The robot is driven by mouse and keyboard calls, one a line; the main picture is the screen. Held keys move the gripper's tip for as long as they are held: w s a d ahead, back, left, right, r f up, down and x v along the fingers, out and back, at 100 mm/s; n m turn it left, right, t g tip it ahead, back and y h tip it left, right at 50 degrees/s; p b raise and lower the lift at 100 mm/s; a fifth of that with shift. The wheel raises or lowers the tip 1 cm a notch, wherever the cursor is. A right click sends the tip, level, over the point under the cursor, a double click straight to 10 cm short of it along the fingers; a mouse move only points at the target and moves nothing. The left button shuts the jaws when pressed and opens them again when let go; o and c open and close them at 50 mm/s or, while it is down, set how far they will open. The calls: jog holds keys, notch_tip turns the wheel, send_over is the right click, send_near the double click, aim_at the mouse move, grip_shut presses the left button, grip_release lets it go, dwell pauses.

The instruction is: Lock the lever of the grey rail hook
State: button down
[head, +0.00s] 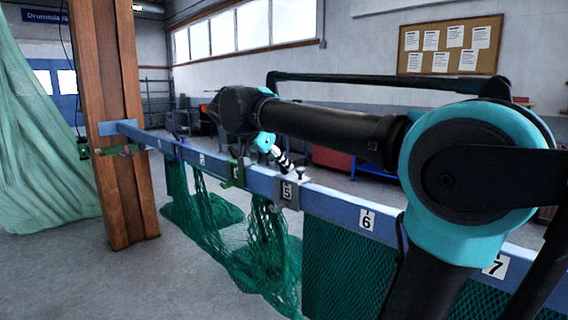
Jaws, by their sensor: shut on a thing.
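The grey rail hook (289,194) sits over the blue rail, in front of a label that reads 5. Its small dark lever (301,172) shows at the top of the hook, near the right edge. My gripper (288,164) reaches down from behind my arm to the top of the hook. Its jaws are shut on the lever, though the contact itself is small and partly hidden. The lever's exact angle is too small to tell.
The blue rail (330,204) runs from a wooden post (118,120) towards the lower right. A green hook (232,174) sits left of the grey one. Green nets (265,245) hang below the rail. My arm covers much of the right side.

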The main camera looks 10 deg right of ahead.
jog(key=shift+s+a+f+t+h, duration=0.1)
jog(key=shift+a+t+h, duration=0.1)
jog(key=shift+t+h, duration=0.3)
jog(key=shift+h, duration=0.3)
jog(key=c, duration=1.4)
grip_release()
jog(key=v, duration=1.2)
jog(key=shift+s, duration=0.1)
